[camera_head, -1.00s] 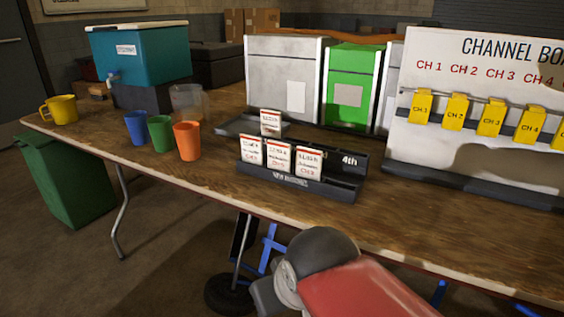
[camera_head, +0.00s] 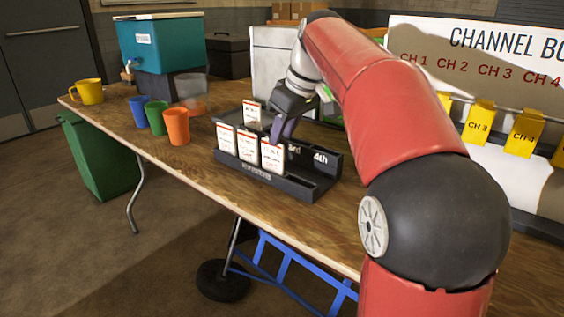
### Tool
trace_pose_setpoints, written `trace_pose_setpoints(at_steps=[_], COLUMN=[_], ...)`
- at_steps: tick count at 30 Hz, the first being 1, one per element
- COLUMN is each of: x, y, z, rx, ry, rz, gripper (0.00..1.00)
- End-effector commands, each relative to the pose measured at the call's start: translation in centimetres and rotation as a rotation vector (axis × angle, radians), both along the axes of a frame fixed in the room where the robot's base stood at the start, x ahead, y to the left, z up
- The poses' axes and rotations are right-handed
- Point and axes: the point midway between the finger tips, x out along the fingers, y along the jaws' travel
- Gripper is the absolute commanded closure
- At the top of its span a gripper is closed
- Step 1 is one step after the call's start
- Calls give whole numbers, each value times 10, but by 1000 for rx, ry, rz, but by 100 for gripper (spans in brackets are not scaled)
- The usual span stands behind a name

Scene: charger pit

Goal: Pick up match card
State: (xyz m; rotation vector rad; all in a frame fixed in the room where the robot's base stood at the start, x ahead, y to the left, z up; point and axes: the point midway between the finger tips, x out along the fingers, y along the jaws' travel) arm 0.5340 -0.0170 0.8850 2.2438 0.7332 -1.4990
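Several white cards with red top edges stand in a black card rack (camera_head: 315,180) on the wooden table. Three stand in the front row: a left card (camera_head: 226,138), a middle card (camera_head: 248,146) and a right card (camera_head: 272,157). Another card (camera_head: 252,112) stands behind, in a rear tray. I cannot tell which is the match card; the print is too small to read. My gripper (camera_head: 281,128) points down just above and behind the right front card. Its fingers overlap in view, so I cannot tell whether it is open, or whether it touches that card.
Blue (camera_head: 137,111), green (camera_head: 156,117) and orange (camera_head: 177,127) cups stand left of the rack, near a clear container (camera_head: 193,92). A yellow mug (camera_head: 90,91) and teal cooler (camera_head: 160,43) are farther left. The channel board (camera_head: 480,60) with yellow holders stands at right.

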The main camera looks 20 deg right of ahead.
Motion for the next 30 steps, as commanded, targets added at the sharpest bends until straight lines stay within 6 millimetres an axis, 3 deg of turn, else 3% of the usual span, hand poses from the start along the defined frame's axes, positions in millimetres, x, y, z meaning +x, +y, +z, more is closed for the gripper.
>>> trace_pose_setpoints(at_steps=[15,24,30], x=[33,35,35], y=[19,20,20], z=[-56,-61,-61], rx=[-1,-1,-1], ry=[1,-1,-1], rz=[-2,-3,-3], gripper=[67,67,91])
